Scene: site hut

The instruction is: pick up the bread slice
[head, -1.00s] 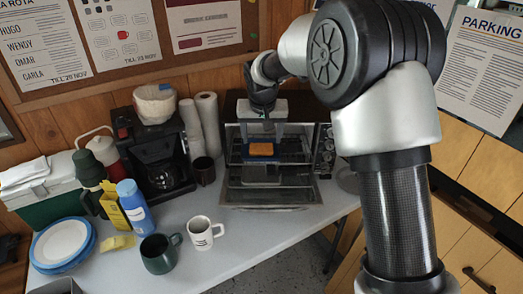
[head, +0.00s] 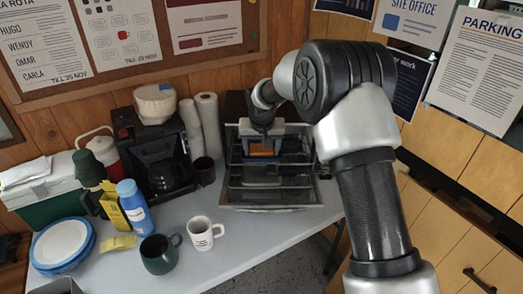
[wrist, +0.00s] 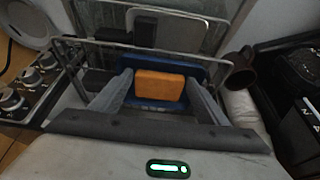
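The bread slice (head: 262,149) shows as an orange, block-like piece inside the open-fronted oven (head: 270,196). In the wrist view the bread slice (wrist: 160,86) lies between the two grey fingers of my gripper (wrist: 159,80), with a blue surface behind and below it. My gripper (head: 262,140) reaches down into the oven from above, one finger on each side of the bread slice. The fingers stand apart and look open; I see no clear sign that they press on it. The slice's underside is hidden.
Wire racks and the oven frame surround my fingers closely, with knobs (wrist: 30,75) along one side. Left of the oven stand paper towel rolls (head: 207,122), a dark mug (head: 204,170) and a coffee maker (head: 163,160). A white mug (head: 202,233) and a green mug (head: 158,254) stand in front.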

